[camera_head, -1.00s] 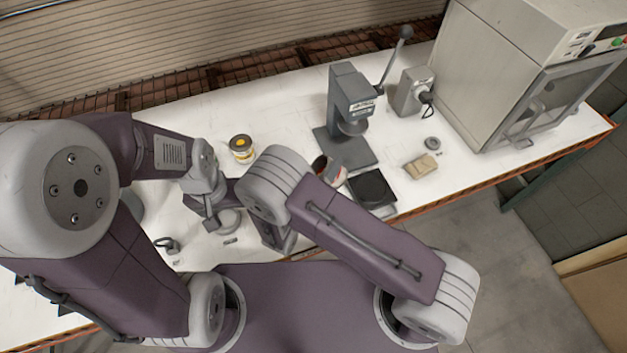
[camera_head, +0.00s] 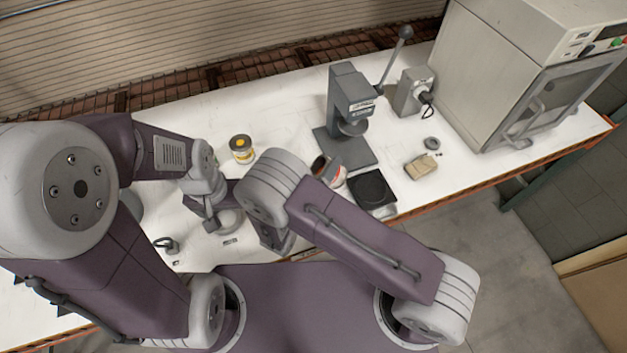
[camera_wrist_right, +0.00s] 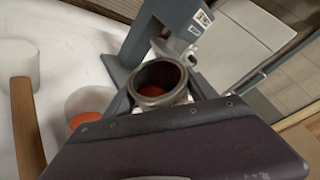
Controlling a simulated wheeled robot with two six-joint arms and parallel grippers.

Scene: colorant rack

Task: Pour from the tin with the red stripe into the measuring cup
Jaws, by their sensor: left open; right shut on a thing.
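The tin with the red stripe (camera_head: 338,177) is partly behind my right arm in the head view, its dark mouth tilted. In the right wrist view the open tin (camera_wrist_right: 160,83) has red colorant inside. My right gripper (camera_wrist_right: 163,98) is shut on it. A pale cup (camera_wrist_right: 78,98) with orange-red in its bottom stands below and left of the tin; it looks like the measuring cup and is hidden in the head view. No stream shows between them. My left gripper (camera_head: 210,222) is open over the table, close to a round grey object.
A yellow-striped tin (camera_head: 241,149) stands behind the arms. A grey lever press (camera_head: 350,110), a black-topped scale (camera_head: 372,188), a tan block (camera_head: 421,167) and a large oven-like cabinet (camera_head: 520,80) are to the right. A white container (camera_wrist_right: 18,62) stands left in the wrist view.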

